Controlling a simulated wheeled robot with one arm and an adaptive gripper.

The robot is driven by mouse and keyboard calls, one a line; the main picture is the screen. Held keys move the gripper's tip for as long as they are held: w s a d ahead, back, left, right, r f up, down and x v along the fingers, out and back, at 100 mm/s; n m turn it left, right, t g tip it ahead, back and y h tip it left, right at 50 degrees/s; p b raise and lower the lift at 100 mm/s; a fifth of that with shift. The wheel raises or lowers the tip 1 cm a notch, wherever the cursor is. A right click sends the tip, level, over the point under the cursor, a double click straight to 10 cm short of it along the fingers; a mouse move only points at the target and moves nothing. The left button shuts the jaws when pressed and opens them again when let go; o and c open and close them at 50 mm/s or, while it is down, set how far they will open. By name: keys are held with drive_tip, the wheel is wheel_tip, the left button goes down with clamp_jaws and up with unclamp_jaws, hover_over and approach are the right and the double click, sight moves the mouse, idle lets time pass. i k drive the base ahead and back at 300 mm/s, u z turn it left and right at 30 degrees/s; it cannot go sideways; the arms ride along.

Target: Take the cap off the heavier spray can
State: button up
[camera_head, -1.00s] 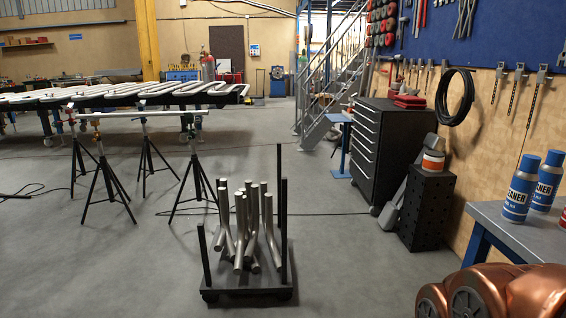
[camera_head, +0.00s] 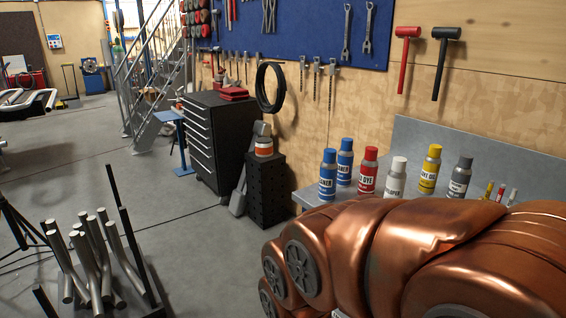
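Several capped spray cans stand upright on the grey workbench (camera_head: 312,193) at the right. Two are blue cleaner cans, one in front (camera_head: 327,177) and one behind it (camera_head: 345,163). To their right are a red dye can (camera_head: 368,171), a white or grey can (camera_head: 396,180), a yellow can (camera_head: 430,170) and a dark grey can (camera_head: 460,178). I cannot tell which is heavier. My copper-coloured arm fills the lower right and hides part of the bench. My gripper is not in view.
A black drawer cabinet (camera_head: 219,140) and a perforated black stand (camera_head: 267,195) with an orange-and-white container (camera_head: 264,147) are left of the bench. A cart of bent pipes (camera_head: 95,255) is at lower left. Open floor (camera_head: 195,255) lies between. Tools hang on the wall.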

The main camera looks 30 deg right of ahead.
sight(330, 154)
drive_tip(key=z, duration=0.85)
drive_tip(key=i, duration=0.4)
drive_tip(key=u, duration=0.6)
drive_tip(key=i, duration=0.95)
drive_tip(key=z, duration=0.1)
